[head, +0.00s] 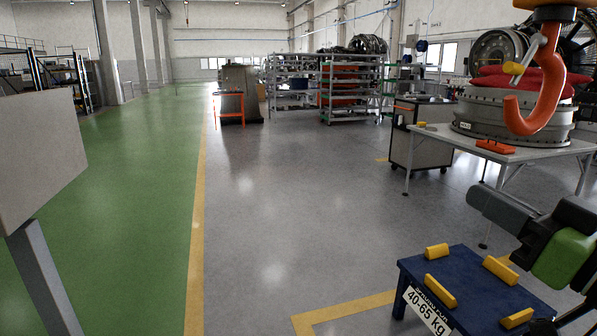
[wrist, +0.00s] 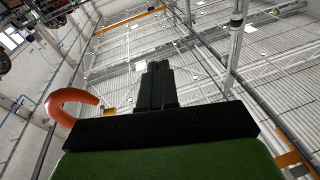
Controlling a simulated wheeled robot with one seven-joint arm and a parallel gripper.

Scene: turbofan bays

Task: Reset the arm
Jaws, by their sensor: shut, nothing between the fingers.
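My gripper (wrist: 158,68) shows in the wrist view with its two dark fingers together and nothing between them. It points up toward the ceiling, above a wide black plate and a green housing. Green and black parts of my arm show at the lower right of the head view. I cannot make out the fingers there. An orange crane hook (head: 548,85) hangs at the upper right of the head view. It also shows to the left of my fingers in the wrist view (wrist: 68,98), apart from them.
A blue stand (head: 470,268) with yellow blocks is close to my arm. A white table (head: 560,150) bears a grey engine ring (head: 515,125) and an orange item (head: 495,147). A dark cart (head: 418,150) and shelving (head: 350,90) stand behind. The grey floor at centre is clear.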

